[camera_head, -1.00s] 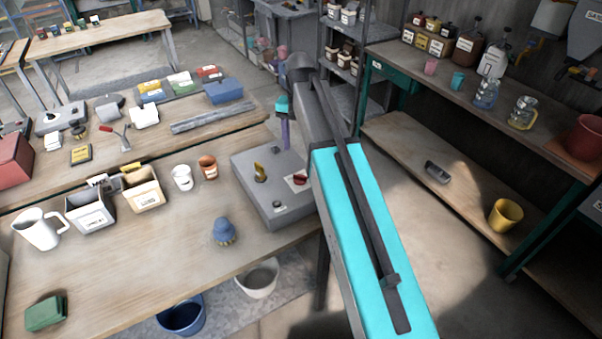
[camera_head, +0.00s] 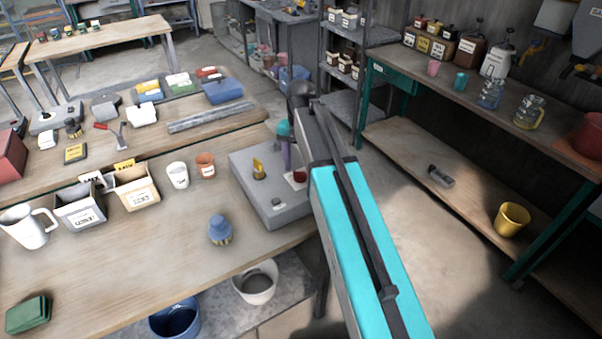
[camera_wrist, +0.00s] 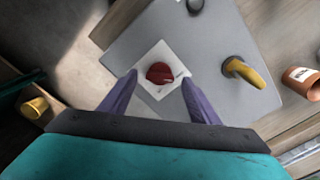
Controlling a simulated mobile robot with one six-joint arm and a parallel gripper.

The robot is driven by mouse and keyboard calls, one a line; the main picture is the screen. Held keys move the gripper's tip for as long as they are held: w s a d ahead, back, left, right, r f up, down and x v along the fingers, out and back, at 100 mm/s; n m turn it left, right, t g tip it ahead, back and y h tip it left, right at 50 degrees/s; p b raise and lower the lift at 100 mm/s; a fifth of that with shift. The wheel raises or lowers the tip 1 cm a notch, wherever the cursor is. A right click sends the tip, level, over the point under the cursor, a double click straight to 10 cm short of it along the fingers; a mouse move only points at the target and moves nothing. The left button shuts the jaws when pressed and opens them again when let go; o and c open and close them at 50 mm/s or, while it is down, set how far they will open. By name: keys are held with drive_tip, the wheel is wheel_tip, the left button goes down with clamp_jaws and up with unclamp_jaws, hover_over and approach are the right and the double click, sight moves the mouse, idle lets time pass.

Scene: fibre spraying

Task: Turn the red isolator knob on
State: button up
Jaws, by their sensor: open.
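The red isolator knob (camera_wrist: 160,73) sits on a white square plate (camera_wrist: 173,56) on top of a grey box (camera_wrist: 215,100). In the head view the knob (camera_head: 299,176) shows near the right edge of the grey box (camera_head: 262,208), partly beside my arm. My gripper (camera_wrist: 160,84) is open, with one purple finger on each side of the white plate in the wrist view. The knob lies between and a little beyond the fingertips. I cannot tell the gripper's height above it. In the head view my arm hides part of the gripper.
A yellow lever (camera_wrist: 246,73) stands on the same box near the knob. A terracotta cup (camera_head: 205,165), a white cup (camera_head: 177,174) and a blue-topped brush (camera_head: 220,229) stand on the wooden bench left of the box.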

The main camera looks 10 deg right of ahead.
drive_tip(key=shift+f+b, duration=0.3)
drive_tip(key=shift+f, duration=0.5)
drive_tip(key=c, duration=1.1)
drive_tip(key=shift+o, duration=0.2)
